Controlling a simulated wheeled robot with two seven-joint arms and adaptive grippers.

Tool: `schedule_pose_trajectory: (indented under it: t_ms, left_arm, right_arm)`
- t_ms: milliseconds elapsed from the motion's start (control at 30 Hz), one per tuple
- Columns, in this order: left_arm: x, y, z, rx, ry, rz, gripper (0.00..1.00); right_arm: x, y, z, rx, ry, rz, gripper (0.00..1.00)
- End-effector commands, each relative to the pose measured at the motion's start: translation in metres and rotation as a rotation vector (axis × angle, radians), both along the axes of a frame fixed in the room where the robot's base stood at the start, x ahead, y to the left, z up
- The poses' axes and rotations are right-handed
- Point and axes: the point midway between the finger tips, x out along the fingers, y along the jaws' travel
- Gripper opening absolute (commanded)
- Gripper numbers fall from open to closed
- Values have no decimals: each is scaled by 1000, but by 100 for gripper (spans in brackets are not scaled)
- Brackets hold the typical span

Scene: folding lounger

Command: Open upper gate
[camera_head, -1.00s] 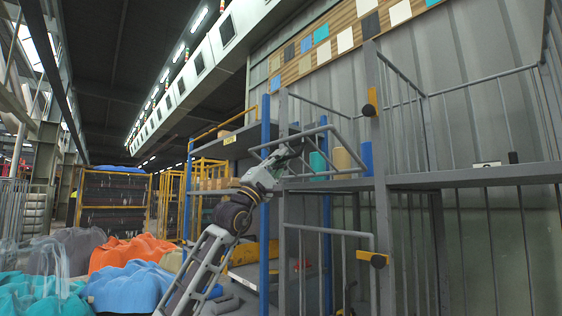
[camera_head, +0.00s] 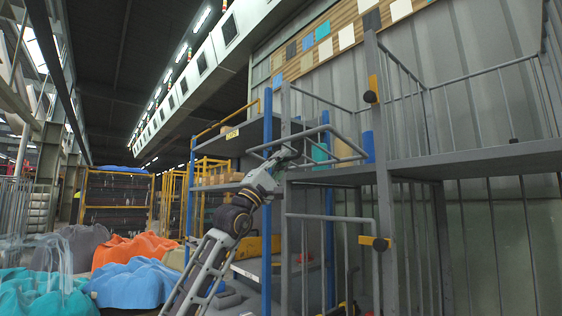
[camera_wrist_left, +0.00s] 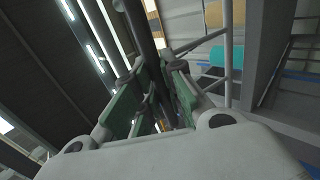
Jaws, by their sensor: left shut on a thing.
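The upper gate (camera_head: 298,137) is a grey tubular frame on the upper level of the grey rack. It stands swung out from the rack, its rails reaching left toward my arm. My left gripper (camera_head: 286,155) is at the gate's outer, lower left part. In the left wrist view, the green-padded fingers of my left gripper (camera_wrist_left: 155,98) close around a dark bar of the gate (camera_wrist_left: 141,38). The exact contact is partly hidden by the fingers. A yellow latch plate with a black knob (camera_head: 371,92) sits on the upper post. My right gripper is out of view.
A lower gate (camera_head: 330,218) with a yellow latch (camera_head: 376,243) hangs below. Grey posts and a blue post (camera_head: 267,190) stand close to my arm. A teal cylinder (camera_head: 320,155) is on the upper shelf. Coloured bean bags (camera_head: 130,250) lie at the left.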

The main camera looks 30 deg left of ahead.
Motion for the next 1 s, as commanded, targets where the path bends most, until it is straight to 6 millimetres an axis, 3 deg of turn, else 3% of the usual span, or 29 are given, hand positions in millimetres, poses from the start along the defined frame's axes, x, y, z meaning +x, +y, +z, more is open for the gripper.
schedule_pose_trajectory:
  t_ms: [467,500,633,1000]
  left_arm:
    - [1,0,-2,2,3,1,0]
    - [1,0,-2,1,2,1,15]
    - [1,0,-2,1,2,1,32]
    - [0,0,-2,0,1,0,34]
  right_arm:
    - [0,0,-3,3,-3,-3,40]
    - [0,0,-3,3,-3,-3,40]
    - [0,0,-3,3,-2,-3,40]
    - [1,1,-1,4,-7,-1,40]
